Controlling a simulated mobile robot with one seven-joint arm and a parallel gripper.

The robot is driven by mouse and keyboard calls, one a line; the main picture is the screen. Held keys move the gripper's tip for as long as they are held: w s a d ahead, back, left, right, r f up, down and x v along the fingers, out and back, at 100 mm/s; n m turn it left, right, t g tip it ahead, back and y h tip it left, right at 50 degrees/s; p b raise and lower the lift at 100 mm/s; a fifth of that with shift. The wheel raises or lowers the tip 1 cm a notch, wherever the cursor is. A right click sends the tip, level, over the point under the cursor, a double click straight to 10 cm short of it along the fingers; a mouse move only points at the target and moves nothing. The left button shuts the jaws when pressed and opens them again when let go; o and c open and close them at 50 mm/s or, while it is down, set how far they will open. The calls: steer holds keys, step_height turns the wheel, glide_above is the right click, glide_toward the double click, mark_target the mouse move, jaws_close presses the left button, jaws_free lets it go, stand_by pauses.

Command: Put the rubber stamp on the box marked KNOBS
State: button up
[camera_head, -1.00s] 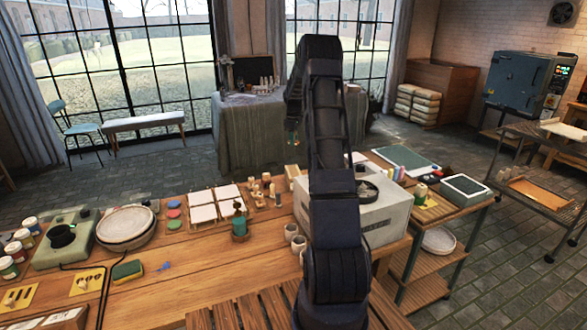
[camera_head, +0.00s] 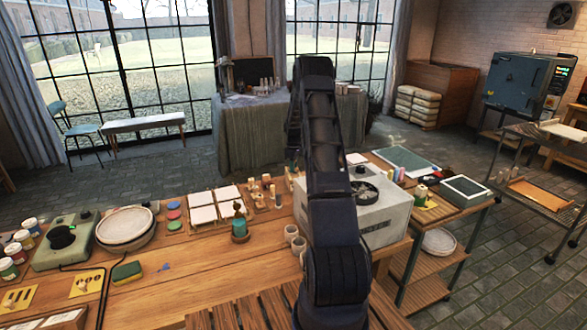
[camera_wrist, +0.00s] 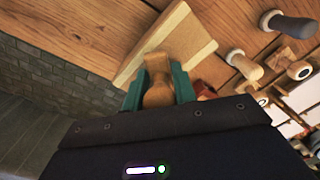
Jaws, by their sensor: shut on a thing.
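In the wrist view, my gripper (camera_wrist: 158,90) has its teal fingers shut on the turned wooden handle of the rubber stamp (camera_wrist: 157,66). The stamp's lower end is hard to make out. A pale wooden box-like piece (camera_wrist: 186,42) lies just beyond the stamp. It could be the KNOBS box, but I read no marking on it. I cannot tell whether the stamp touches it. In the head view, my arm hides most of the gripper and the stamp, above the far edge of the worktable.
Several wooden-handled tools (camera_head: 266,193) stand on the worktable beside white tiles (camera_head: 213,203). A grey machine (camera_head: 385,212) stands right of my arm. The floor lies beyond the table edge.

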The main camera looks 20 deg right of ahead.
steer(key=shift+f, duration=0.3)
steer(key=shift+f, duration=0.1)
steer(key=o, duration=1)
steer(key=shift+c, duration=0.2)
